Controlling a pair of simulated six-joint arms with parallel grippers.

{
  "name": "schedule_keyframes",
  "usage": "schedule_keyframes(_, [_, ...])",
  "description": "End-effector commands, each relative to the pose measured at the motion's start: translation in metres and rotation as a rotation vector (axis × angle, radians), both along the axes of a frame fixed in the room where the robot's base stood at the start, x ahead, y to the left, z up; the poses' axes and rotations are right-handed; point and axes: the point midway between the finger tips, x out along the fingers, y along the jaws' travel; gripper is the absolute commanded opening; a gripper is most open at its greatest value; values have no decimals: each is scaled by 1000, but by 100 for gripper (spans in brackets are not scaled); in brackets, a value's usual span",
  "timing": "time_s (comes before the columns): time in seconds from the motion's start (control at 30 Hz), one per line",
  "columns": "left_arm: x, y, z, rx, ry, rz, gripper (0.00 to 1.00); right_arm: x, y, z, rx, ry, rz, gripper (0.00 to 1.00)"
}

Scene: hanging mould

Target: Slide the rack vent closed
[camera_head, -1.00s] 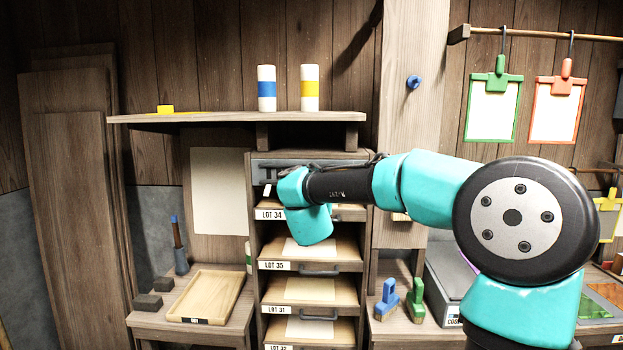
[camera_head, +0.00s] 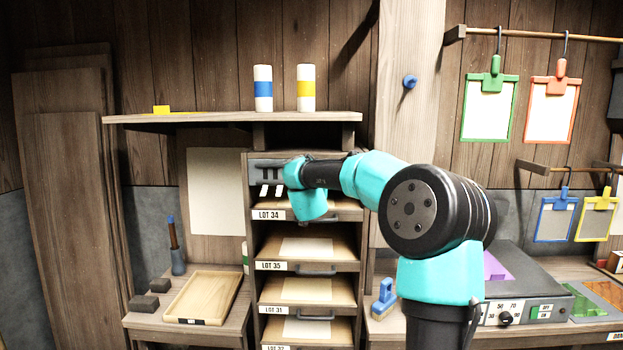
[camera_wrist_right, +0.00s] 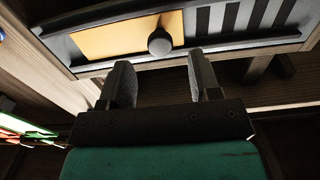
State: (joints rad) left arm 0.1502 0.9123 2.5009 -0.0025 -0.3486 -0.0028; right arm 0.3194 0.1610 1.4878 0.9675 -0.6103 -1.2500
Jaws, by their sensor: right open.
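The rack vent (camera_head: 265,172) is a grey panel with dark slots at the top of the drawer rack; my right arm hides its right part in the head view. The right wrist view shows the vent's slots (camera_wrist_right: 245,18), a plain orange-yellow section (camera_wrist_right: 125,36) and a round dark knob (camera_wrist_right: 160,42) between them. My right gripper (camera_wrist_right: 160,64) is open and empty. Its fingers point toward the vent, with the knob lined up between them, just beyond the tips; I see no contact. My left gripper is out of view.
The rack (camera_head: 249,250) has labelled drawers below the vent. A shelf (camera_head: 230,118) with two banded cylinders overhangs it. A wooden tray (camera_head: 203,296) stands at left and a blue-handled tool (camera_head: 384,299) at right. Clipboards (camera_head: 490,108) hang at upper right.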

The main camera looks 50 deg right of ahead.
Motion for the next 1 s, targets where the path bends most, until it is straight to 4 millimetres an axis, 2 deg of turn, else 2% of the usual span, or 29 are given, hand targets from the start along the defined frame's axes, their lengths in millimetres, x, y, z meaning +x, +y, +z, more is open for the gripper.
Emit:
schedule_keyframes(0.3, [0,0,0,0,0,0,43,29,-34,0,0,0,-2,57])
schedule_keyframes(0.5, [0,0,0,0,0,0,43,35,-41,0,0,0,0,57])
schedule_keyframes(0.77, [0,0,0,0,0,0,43,36,-42,0,0,0,0,57])
schedule_keyframes(1.0, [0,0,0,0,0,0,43,36,-42,0,0,0,0,36])
